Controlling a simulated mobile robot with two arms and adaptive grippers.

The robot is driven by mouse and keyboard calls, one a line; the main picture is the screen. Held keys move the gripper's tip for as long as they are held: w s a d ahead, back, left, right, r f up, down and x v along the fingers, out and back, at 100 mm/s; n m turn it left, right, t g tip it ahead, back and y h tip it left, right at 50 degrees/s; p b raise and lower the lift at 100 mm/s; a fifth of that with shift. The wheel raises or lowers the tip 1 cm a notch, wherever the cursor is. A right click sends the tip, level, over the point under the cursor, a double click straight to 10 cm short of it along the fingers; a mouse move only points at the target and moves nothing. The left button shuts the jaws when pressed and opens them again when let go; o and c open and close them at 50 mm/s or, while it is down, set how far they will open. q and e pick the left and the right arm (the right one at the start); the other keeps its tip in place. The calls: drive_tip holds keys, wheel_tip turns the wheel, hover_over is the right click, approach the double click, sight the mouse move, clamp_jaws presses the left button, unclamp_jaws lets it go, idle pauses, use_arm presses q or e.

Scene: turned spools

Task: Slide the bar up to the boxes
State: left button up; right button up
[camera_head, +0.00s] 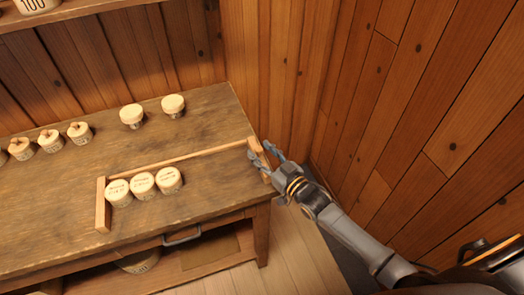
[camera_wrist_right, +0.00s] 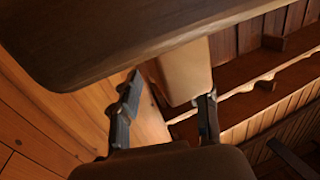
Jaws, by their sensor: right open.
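Three round cream boxes (camera_head: 143,184) with dark lettering stand in a row before the rail's left end, beside a wooden end block (camera_head: 101,204). My right gripper (camera_head: 262,152) is open at the bar, by the table's right edge. In the right wrist view a tan wooden block (camera_wrist_right: 183,68), apparently the bar, shows between the spread fingers (camera_wrist_right: 166,100); contact is unclear. My left gripper is not in view.
Several lidded pots (camera_head: 50,140) stand at the back left of the table (camera_head: 60,235), and two more (camera_head: 132,116) at its back edge. The tabletop between boxes and bar is clear. A plank wall (camera_head: 400,100) rises close on the right.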

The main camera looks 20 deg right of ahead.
drive_tip(key=shift+w, duration=0.1)
drive_tip(key=shift+c, duration=0.4)
clamp_jaws()
